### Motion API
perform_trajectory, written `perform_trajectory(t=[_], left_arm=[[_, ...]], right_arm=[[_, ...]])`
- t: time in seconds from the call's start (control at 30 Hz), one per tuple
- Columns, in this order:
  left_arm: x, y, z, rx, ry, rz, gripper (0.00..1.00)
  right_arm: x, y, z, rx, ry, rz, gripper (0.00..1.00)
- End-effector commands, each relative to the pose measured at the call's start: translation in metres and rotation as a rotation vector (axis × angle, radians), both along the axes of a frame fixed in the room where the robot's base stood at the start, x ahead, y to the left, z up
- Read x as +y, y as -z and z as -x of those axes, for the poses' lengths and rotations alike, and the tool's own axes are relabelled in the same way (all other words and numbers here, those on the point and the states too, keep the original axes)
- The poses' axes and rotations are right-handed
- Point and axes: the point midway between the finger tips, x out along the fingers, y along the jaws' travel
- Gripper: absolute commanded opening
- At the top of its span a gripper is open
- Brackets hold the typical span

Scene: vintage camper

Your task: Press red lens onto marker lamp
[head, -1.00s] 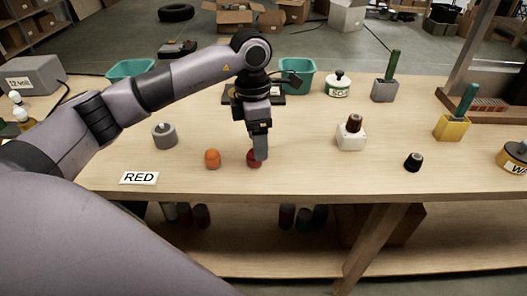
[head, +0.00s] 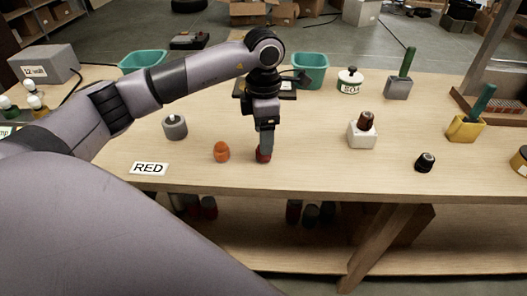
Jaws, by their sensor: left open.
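The red lens (head: 263,157) sits on the workbench near its front edge. My left gripper (head: 265,147) points straight down over it, with its open fingertips at the lens and hiding part of it. I cannot tell whether they touch it. A grey round base with a pale knob on top (head: 175,128), which looks like the marker lamp, stands to the left, behind the RED label (head: 149,169). An orange lens (head: 222,152) sits between the two. My right gripper is not in view.
A white block with a dark red-brown cap (head: 362,134) and a small black cap (head: 425,162) stand to the right. Teal bins (head: 309,71), a white jar (head: 349,81) and brush holders (head: 398,88) line the back. Bare wood lies between them.

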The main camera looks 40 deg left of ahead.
Motion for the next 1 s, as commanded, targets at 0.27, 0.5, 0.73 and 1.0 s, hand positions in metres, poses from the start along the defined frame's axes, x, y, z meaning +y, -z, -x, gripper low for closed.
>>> perform_trajectory(t=[0.27,0.5,0.73,1.0], left_arm=[[-0.002,0.038,-0.001,0.005,0.000,0.001,0.69],[-0.002,0.051,-0.001,0.001,0.001,0.000,0.69],[-0.002,0.051,-0.001,0.001,0.001,0.000,0.69],[-0.002,0.051,-0.001,0.001,0.001,0.001,0.12]], right_arm=[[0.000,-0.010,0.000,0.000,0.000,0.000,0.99],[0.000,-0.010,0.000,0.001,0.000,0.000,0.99],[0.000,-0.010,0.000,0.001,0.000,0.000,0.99],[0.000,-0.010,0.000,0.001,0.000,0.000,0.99]])
